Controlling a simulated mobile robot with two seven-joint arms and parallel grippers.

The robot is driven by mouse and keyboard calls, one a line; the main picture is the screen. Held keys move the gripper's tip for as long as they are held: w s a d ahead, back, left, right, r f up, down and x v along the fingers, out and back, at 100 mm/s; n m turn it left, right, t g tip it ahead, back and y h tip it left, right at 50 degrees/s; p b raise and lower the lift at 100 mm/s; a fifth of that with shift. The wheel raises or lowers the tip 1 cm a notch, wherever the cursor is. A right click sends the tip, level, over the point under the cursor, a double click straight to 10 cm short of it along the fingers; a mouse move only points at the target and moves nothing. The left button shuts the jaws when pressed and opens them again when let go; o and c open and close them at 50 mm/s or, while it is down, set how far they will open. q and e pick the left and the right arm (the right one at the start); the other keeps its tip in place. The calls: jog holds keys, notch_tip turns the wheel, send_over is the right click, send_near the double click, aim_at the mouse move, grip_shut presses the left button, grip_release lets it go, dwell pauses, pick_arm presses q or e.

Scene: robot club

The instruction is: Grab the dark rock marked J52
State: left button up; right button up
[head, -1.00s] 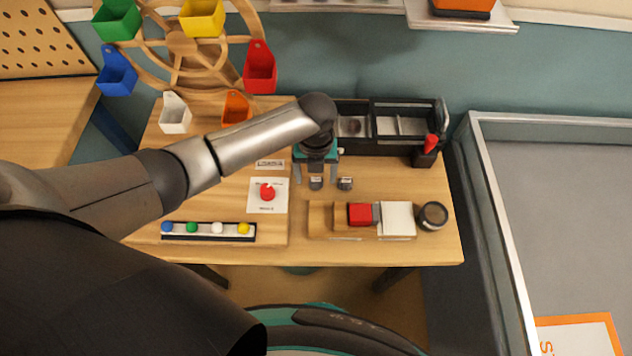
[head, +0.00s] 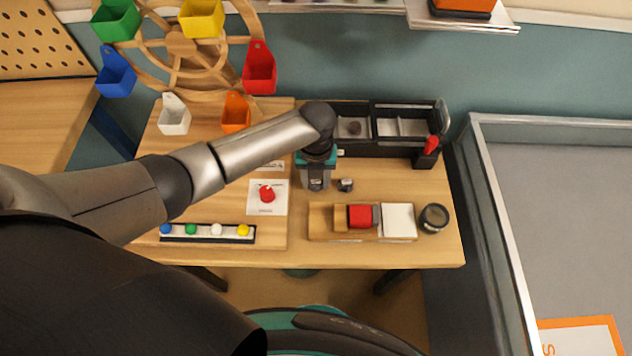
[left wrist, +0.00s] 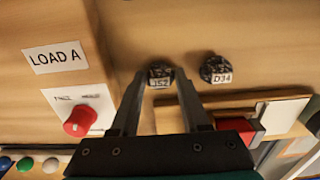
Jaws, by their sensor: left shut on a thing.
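The dark rock marked J52 (left wrist: 160,75) is between the fingertips of my left gripper (left wrist: 158,82) in the left wrist view, its white label facing the camera. In the head view my left gripper (head: 316,186) is down at the table, shut on this rock, which the fingers largely hide. A second dark rock, labelled D34 (left wrist: 216,70), lies just to the right, apart from the fingers; it also shows in the head view (head: 345,185). My right gripper is not in view.
A wooden tray (head: 325,232) with a red block and a round dark container (head: 434,217) are in front. A black bin (head: 357,143) with compartments stands behind. A wheel with coloured buckets (head: 185,45) is back left.

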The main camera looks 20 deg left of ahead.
pick_arm(q)
grip_shut()
